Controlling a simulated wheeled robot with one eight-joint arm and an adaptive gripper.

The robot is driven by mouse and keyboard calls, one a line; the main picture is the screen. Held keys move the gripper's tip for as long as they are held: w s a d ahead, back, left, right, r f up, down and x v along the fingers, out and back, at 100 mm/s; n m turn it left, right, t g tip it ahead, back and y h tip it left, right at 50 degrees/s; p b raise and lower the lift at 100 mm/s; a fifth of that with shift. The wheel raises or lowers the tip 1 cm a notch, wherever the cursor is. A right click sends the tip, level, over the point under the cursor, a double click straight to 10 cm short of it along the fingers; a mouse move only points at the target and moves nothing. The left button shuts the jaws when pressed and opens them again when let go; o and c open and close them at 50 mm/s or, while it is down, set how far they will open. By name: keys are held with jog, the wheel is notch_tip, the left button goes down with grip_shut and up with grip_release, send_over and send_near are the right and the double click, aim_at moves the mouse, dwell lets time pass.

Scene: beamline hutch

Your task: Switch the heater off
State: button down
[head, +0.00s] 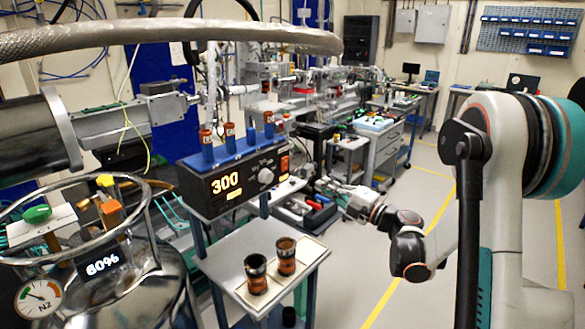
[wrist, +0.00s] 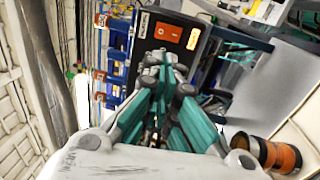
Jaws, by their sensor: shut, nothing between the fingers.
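The heater (head: 232,185) is a black box on a stand, with a lit display (head: 226,183) reading 300 and a round knob (head: 265,175). An orange-red rocker switch (head: 284,163) sits at the right end of its front. In the wrist view the switch (wrist: 168,33) lies just beyond my fingertips, and a lit amber patch (wrist: 193,39) is beside it. My gripper (wrist: 158,62) is shut and empty, pointing at the heater front near the switch. I cannot tell whether the fingertips touch the panel. In the head view my gripper (head: 323,186) is right of the heater.
Two dark-rimmed amber jars (head: 286,255) stand on a pale shelf (head: 235,245) below. A steel vessel (head: 130,285) and a braided hose (head: 180,32) are at left. Floor at right is clear.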

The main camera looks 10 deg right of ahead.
jog(key=b, duration=0.3)
send_near(283, 162)
jog(key=x, duration=0.5)
jog(key=shift+w+a+f, duration=0.1)
jog(key=shift+w+f, duration=0.05)
jog(key=shift+w, duration=0.1)
jog(key=shift+w+a, duration=0.4)
jog(key=shift+w, duration=0.15)
jog(key=shift+w+a+r, duration=0.25)
jog(key=shift+w+r, duration=0.1)
jog(key=shift+r, duration=0.05)
jog(key=shift+s+d, duration=0.1)
jog(key=shift+f, duration=0.1)
